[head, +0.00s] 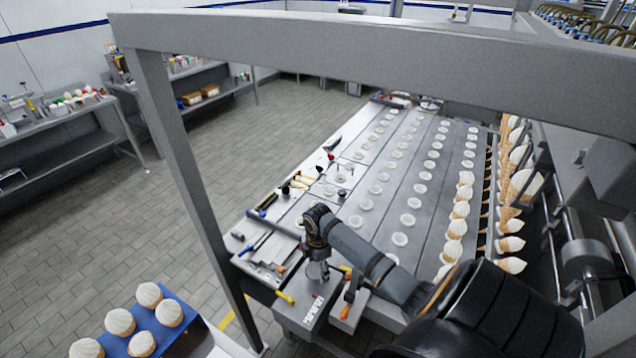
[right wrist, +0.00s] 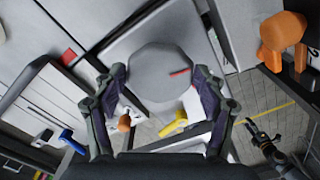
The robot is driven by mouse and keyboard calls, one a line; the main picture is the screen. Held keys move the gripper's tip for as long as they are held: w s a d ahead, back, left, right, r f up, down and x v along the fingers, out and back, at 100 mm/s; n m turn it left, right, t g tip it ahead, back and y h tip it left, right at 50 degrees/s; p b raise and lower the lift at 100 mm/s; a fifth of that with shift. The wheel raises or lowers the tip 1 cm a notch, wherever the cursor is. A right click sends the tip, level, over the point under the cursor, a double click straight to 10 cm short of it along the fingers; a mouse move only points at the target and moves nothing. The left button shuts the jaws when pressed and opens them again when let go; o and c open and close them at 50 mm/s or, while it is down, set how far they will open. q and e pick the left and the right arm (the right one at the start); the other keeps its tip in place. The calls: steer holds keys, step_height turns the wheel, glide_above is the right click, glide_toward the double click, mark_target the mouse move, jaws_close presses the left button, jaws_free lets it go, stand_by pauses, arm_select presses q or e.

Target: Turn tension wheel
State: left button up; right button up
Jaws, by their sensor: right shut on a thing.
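The tension wheel (right wrist: 160,72) is a round grey knob with a short red line on its face, seen in the right wrist view. My right gripper (right wrist: 163,84) has a finger on either side of the wheel and is shut on it. In the head view my right gripper (head: 318,268) points down at the near left end of the machine, and the wheel is mostly hidden beneath it. A dark jointed shape (right wrist: 265,142) at the lower right of the wrist view looks like my left gripper, too small to read its fingers.
An orange-handled lever (head: 347,305) stands close right of the gripper; its orange knob (right wrist: 283,38) also shows in the wrist view. Tools (head: 262,245) lie along the machine's left edge. A blue tray (head: 178,312) of cones is at lower left. A grey frame post (head: 190,180) rises left.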

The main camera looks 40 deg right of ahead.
mark_target(318, 268)
steer(key=shift+w+d+r+n, duration=0.1)
steer(key=shift+w+r+n, duration=0.05)
steer(key=shift+n, duration=0.45)
steer(key=o, duration=1.2)
steer(key=shift+c, duration=0.2)
step_height(318, 268, up, 12)
